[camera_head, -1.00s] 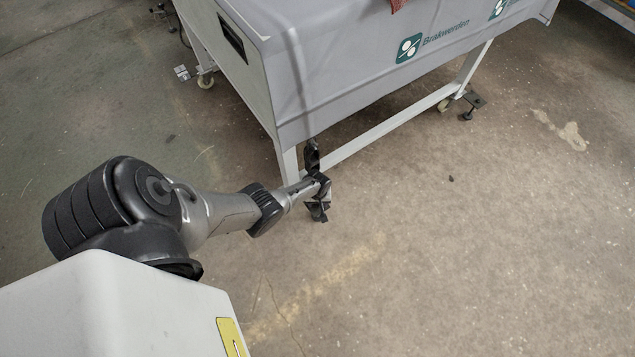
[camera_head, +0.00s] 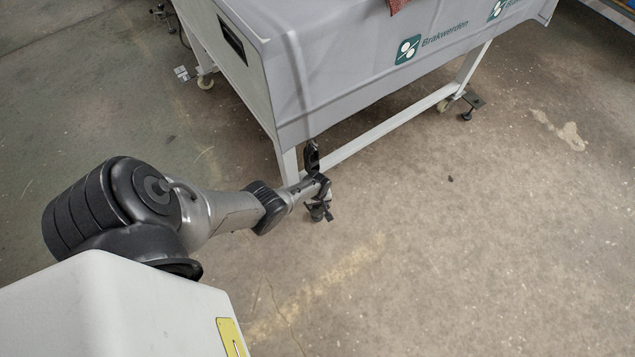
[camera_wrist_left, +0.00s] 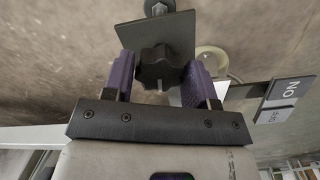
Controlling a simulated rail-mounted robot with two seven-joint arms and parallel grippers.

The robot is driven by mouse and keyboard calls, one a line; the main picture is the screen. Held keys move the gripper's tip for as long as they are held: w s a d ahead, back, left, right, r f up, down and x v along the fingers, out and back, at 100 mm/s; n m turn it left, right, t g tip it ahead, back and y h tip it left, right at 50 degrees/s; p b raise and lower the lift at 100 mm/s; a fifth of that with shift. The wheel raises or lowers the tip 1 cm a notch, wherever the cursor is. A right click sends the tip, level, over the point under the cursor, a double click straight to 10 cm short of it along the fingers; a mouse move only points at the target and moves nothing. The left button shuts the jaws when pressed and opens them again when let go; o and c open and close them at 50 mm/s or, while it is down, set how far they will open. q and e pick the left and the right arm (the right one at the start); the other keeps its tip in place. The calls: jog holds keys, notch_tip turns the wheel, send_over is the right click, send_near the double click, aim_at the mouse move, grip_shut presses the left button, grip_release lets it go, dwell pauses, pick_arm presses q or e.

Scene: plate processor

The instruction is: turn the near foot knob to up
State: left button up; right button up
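The near foot knob (camera_wrist_left: 158,68) is black and lobed, and it shows in the left wrist view in front of a dark square plate (camera_wrist_left: 178,32). My left gripper (camera_wrist_left: 160,72) has one purple finger on each side of the knob. The fingers are spread about as wide as the knob; I cannot tell whether they touch it. In the head view my left gripper (camera_head: 319,212) is low beside the near leg of the grey-covered machine (camera_head: 360,60), and the knob cannot be made out there. My right gripper is not in view.
The far foot (camera_head: 468,107) stands by the other leg (camera_head: 472,65). The concrete floor (camera_head: 450,250) in front is clear.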

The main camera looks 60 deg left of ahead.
pick_arm(q)
jog(key=o, duration=0.4)
jog(key=shift+c, duration=0.2)
jog(key=shift+r, duration=0.1)
notch_tip(320, 180, up, 14)
jog(key=p, duration=1.2)
jog(key=shift+f, duration=0.2)
